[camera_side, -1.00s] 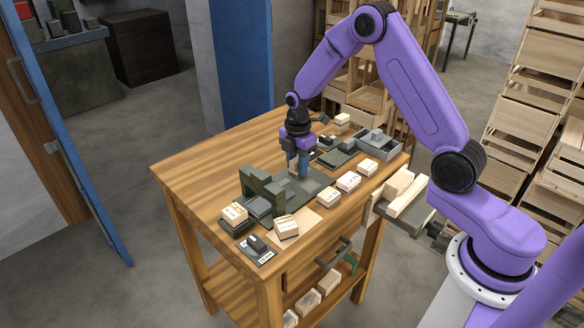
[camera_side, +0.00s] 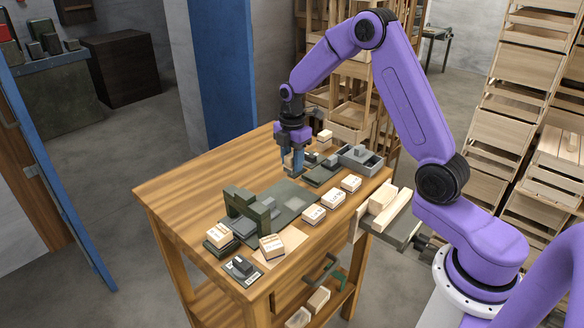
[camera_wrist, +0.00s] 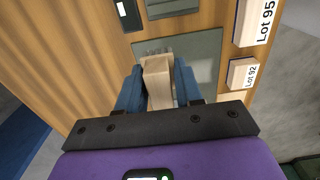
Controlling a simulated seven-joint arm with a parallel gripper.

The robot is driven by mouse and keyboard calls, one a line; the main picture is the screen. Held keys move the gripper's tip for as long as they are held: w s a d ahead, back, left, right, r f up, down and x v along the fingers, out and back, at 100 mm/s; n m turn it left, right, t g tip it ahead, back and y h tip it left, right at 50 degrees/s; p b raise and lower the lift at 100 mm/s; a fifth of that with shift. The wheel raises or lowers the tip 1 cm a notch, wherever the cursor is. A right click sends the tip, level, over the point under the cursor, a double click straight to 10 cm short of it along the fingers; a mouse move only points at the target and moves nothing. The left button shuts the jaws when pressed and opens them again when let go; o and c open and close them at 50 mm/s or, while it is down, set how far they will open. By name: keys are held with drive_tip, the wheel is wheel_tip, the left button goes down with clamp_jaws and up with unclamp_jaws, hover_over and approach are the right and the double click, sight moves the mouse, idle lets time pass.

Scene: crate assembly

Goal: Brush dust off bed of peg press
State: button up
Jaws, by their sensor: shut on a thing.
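My gripper (camera_side: 291,172) is shut on a pale wooden block-like piece, probably a brush handle (camera_wrist: 158,72). In the wrist view the blue fingers clasp it from both sides. Grey bristle-like strands (camera_wrist: 152,46) show at its far end. The dark grey-green bed (camera_wrist: 205,45) lies beneath it. In the side view the flat bed (camera_side: 270,213) runs back from the dark upright press frame (camera_side: 243,205). A paler patch, perhaps dust (camera_side: 294,203), lies on the bed. My gripper is near the bed's far end; whether the bristles touch it I cannot tell.
Labelled blocks stand along the right side of the bed: Lot 95 (camera_wrist: 254,22) and Lot 92 (camera_wrist: 242,74). More blocks sit by the press (camera_side: 272,246). A grey tray (camera_side: 362,160) stands at the back right. The table's left side (camera_side: 185,195) is clear.

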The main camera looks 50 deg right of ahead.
sight(292, 154)
drive_tip(key=shift+r, duration=1.4)
drive_tip(key=shift+r, duration=0.15)
drive_tip(key=r, duration=0.5)
drive_tip(key=shift+w+a, duration=0.2)
drive_tip(key=shift+a, duration=0.1)
drive_tip(key=w+a, duration=0.3)
drive_tip(key=a, duration=1)
drive_tip(key=w+a, duration=0.4)
drive_tip(key=a, duration=0.8)
drive_tip(key=shift+s+a+f, duration=0.1)
drive_tip(key=shift+s+f, duration=0.05)
drive_tip(key=shift+f, duration=3.35)
drive_tip(key=shift+s+a+f, duration=0.1)
drive_tip(key=shift+f, duration=3.35)
drive_tip(key=shift+f, duration=0.15)
